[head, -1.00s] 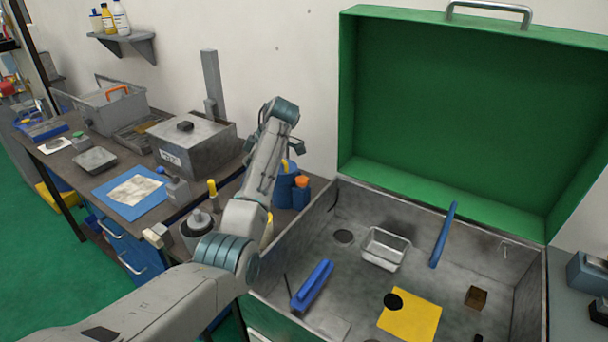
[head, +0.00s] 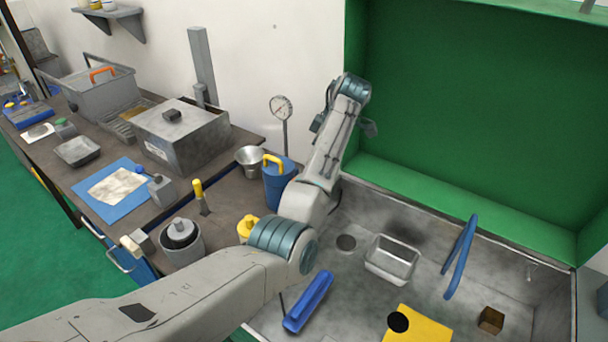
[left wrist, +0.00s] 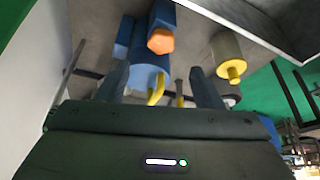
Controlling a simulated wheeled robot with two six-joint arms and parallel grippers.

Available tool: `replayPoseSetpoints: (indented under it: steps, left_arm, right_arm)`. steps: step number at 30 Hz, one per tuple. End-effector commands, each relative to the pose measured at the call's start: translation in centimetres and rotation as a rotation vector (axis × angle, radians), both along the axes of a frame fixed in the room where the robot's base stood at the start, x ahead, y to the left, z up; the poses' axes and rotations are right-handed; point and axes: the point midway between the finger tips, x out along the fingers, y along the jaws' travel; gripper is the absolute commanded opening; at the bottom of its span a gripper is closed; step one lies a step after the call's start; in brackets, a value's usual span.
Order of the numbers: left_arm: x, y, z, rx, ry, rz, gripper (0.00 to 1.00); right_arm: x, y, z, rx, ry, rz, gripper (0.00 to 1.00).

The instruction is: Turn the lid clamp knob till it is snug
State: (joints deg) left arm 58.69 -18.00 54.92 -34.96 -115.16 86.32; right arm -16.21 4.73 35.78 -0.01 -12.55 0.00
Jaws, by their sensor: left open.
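I cannot tell for sure which part is the lid clamp knob. A metal pot (head: 186,250) on the bench has a grey knob (head: 180,226) on its lid. A grey box (head: 185,138) behind it has a small black knob (head: 172,115) on top. My left arm reaches past the bench toward the green case lid. My left gripper (left wrist: 160,88) is open and empty. Beyond its fingers, the left wrist view shows a blue can (left wrist: 147,76) with a yellow handle, an orange cap (left wrist: 160,41) and a grey cylinder with a yellow knob (left wrist: 231,69).
A funnel (head: 249,160), dial gauge (head: 281,108) and yellow-handled tool (head: 199,195) stand on the bench.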

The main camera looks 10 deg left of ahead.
Motion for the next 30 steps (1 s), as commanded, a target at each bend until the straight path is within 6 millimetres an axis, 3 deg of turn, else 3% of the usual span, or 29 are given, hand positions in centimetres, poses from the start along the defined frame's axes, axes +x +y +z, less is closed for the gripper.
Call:
replayPoseSetpoints:
  steps: [3, 7, 11, 18, 28, 30]
  left_arm:
    - [0.0, 0.7, -2.2, 0.000, 0.001, 0.001, 0.61]
    - [0.0, 1.8, -3.8, 0.001, 0.004, 0.002, 0.61]
    - [0.1, 2.7, -6.0, 0.001, 0.004, 0.002, 0.61]
    - [0.2, 3.7, -8.6, 0.001, 0.001, 0.002, 0.61]
    - [0.2, 3.8, -9.1, 0.000, 0.000, 0.001, 0.61]
    - [0.2, 3.8, -9.1, 0.000, 0.000, 0.001, 0.51]
  right_arm:
    - [-2.4, 0.0, -2.2, 0.000, 0.029, -0.001, 0.36]
    - [-3.8, 0.3, -0.6, 0.004, 0.049, -0.002, 0.36]
    - [-3.4, 0.5, 0.3, 0.005, 0.043, -0.003, 0.36]
    - [-0.7, 0.5, 1.2, 0.005, 0.007, -0.002, 0.36]
    - [-1.9, 0.4, 1.1, 0.003, 0.022, -0.001, 0.36]
    - [-2.1, 0.3, 1.1, 0.003, 0.025, -0.001, 0.36]
